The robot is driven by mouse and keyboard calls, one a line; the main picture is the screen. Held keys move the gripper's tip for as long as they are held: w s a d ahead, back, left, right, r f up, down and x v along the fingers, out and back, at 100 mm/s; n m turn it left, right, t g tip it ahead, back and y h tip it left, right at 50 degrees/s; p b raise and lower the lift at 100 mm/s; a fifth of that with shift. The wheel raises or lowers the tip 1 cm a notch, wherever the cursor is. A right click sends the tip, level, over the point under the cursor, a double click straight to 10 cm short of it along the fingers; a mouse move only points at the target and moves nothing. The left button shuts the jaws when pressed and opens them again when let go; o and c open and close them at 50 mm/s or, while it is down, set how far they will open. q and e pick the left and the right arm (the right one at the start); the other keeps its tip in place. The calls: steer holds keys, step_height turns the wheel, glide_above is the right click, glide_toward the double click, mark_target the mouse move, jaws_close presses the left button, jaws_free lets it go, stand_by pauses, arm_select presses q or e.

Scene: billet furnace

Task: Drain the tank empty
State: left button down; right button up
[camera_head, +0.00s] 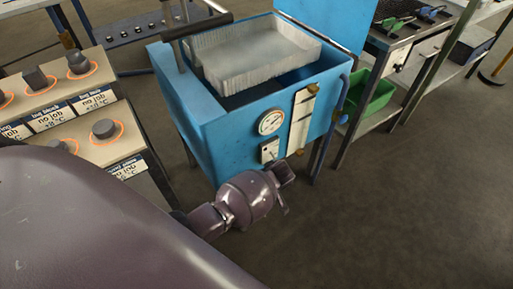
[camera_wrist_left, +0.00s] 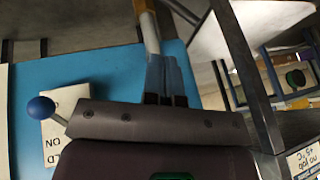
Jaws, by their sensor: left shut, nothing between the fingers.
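The blue tank (camera_head: 215,125) stands in the middle of the head view. Its front carries a round gauge (camera_head: 271,121), a pale upright strip with brass ends (camera_head: 299,120) and a small switch plate (camera_head: 269,149). My left gripper (camera_head: 285,193) is low before the tank front, right of the switch plate. In the left wrist view its fingers (camera_wrist_left: 165,78) are together and empty, against the blue panel (camera_wrist_left: 105,70). A blue-knobbed lever (camera_wrist_left: 42,108) on a lettered plate shows at left. My right gripper is out of view.
A pale open basket (camera_head: 255,55) sits in the tank's top. Labelled benches with dark knobs (camera_head: 103,128) stand at left. A shelf with a green bin (camera_head: 372,95) stands at right. The floor at lower right is clear.

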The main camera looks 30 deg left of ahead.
arm_select(q)
steer(key=s+b+x, duration=0.2)
steer(key=x, duration=0.8)
steer(key=shift+s+r+b, duration=0.2)
steer(key=shift+r+b, duration=0.05)
steer(key=shift+b, duration=0.15)
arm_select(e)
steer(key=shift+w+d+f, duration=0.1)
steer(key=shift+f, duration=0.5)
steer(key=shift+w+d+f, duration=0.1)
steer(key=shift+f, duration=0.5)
arm_select(q)
steer(key=shift+a, duration=0.2)
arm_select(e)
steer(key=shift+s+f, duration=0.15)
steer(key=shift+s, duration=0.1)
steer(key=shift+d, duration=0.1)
